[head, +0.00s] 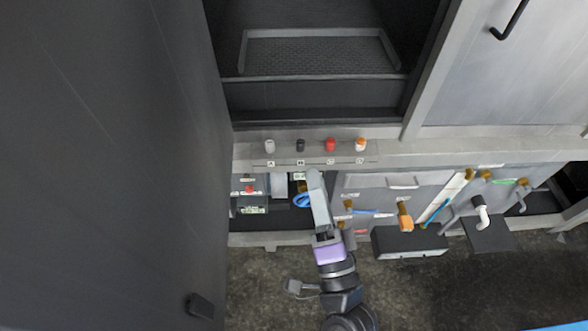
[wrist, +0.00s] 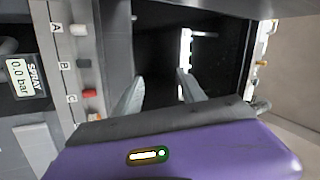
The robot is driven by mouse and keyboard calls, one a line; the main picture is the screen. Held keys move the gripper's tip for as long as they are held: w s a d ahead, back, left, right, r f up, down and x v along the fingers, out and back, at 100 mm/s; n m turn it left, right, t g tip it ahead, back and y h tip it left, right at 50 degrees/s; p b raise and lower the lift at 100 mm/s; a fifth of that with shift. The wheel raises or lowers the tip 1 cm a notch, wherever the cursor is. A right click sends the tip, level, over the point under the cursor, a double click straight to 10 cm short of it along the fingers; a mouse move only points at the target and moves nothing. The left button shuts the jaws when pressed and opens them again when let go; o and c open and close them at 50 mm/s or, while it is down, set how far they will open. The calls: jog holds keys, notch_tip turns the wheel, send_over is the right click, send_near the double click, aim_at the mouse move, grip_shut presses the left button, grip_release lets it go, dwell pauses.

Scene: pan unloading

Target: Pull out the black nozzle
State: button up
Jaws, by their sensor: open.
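The black nozzle (head: 300,146) stands second from the left in a row on the grey ledge below the open chamber. In the wrist view the black nozzle (wrist: 83,64) is on the labelled panel, left of my fingers. A pale grey nozzle (head: 269,146) is to its left; a red nozzle (head: 330,145) and an orange-and-white nozzle (head: 361,145) are to its right. My gripper (head: 315,177) is just below the ledge in the head view, apart from the black nozzle. In the wrist view my gripper (wrist: 158,82) has its fingers spread, with nothing between them.
A dark open chamber with a mesh tray (head: 320,72) is above the ledge. Below it are a blue hose loop (head: 303,200), an orange-handled valve (head: 405,217) and several pipes. A large dark panel (head: 110,170) stands at the left. A display (wrist: 22,77) reads 0.0 bar.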

jog(key=w+a+f+m+h+b, duration=0.15)
jog(key=w+a+m+h, duration=0.4)
jog(key=w+m, duration=0.75)
jog(key=m+g+h, duration=0.3)
jog(key=m+g, duration=0.1)
jog(key=m, duration=0.9)
send_near(300, 146)
jog(key=a+x, duration=0.1)
jog(key=x, duration=0.2)
jog(key=shift+m, duration=0.3)
jog(key=shift+d+b+x, duration=0.15)
jog(key=shift+d+x, duration=0.05)
jog(key=shift+x, duration=1.9)
jog(key=shift+d+b+x, duration=0.15)
jog(key=shift+d+x, duration=0.1)
jog(key=shift+x, duration=1.8)
jog(key=shift+s, duration=0.1)
grip_shut()
